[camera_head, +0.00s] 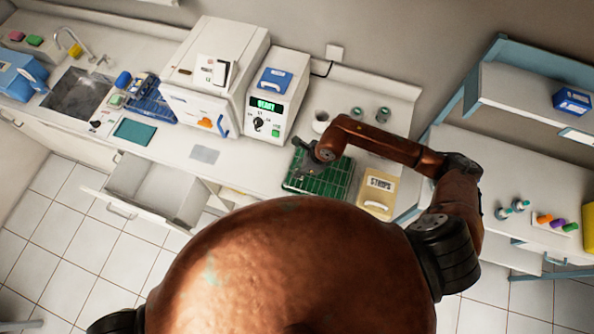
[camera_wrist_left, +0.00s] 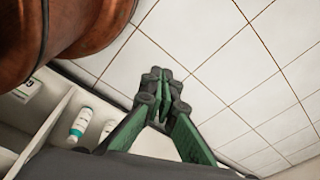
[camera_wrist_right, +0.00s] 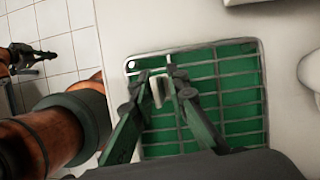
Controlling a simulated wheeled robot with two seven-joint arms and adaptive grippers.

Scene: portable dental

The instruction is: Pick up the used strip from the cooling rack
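The cooling rack (camera_head: 335,183) is a green tray with a metal wire grid on the counter, left of the box marked STRIPS. It also shows in the right wrist view (camera_wrist_right: 228,128). My right gripper (camera_head: 313,160) is over the rack's far left part. In the right wrist view its fingers (camera_wrist_right: 158,82) are apart, with a small pale strip (camera_wrist_right: 158,92) between them. I cannot tell whether either finger touches the strip. My left gripper (camera_wrist_left: 162,88) shows only in its own wrist view, with its fingertips together and nothing visible between them, above the tiled floor.
The yellow STRIPS box (camera_head: 378,193) stands close right of the rack. A white device with a green display (camera_head: 270,95) and a larger white machine (camera_head: 213,75) stand to the left. An open drawer (camera_head: 155,190) juts out below the counter. A white cup (camera_head: 320,121) stands behind the rack.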

